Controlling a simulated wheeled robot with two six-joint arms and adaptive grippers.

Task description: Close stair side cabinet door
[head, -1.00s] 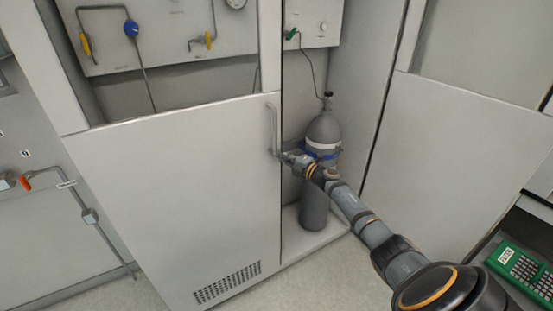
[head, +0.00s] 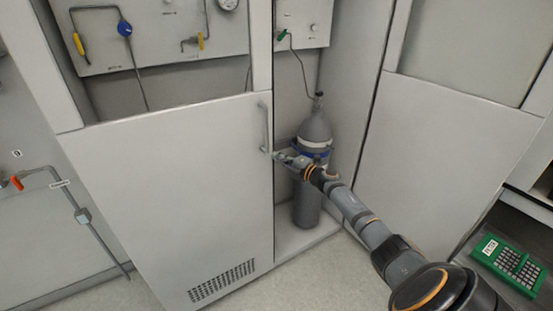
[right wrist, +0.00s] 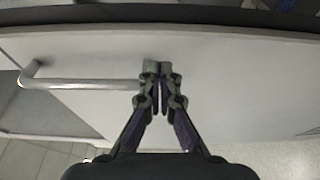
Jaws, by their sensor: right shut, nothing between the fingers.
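The white cabinet door (head: 175,195) has a window opening above, a vent grille at the bottom and an upright bar handle (head: 263,125) near its right edge. My right gripper (head: 279,156) is at that edge, by the lower end of the handle. In the right wrist view, the fingers (right wrist: 157,78) are shut and empty in front of the door (right wrist: 245,90), at the end of the handle (right wrist: 85,83). I cannot tell whether they touch it. The interior right of the door's edge is exposed. My left gripper is out of view.
A grey gas cylinder (head: 306,205) stands inside the cabinet, just behind my right gripper. Another white panel (head: 430,150) is to the right. A green box (head: 508,263) lies at the lower right. Piping (head: 85,220) runs along the left.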

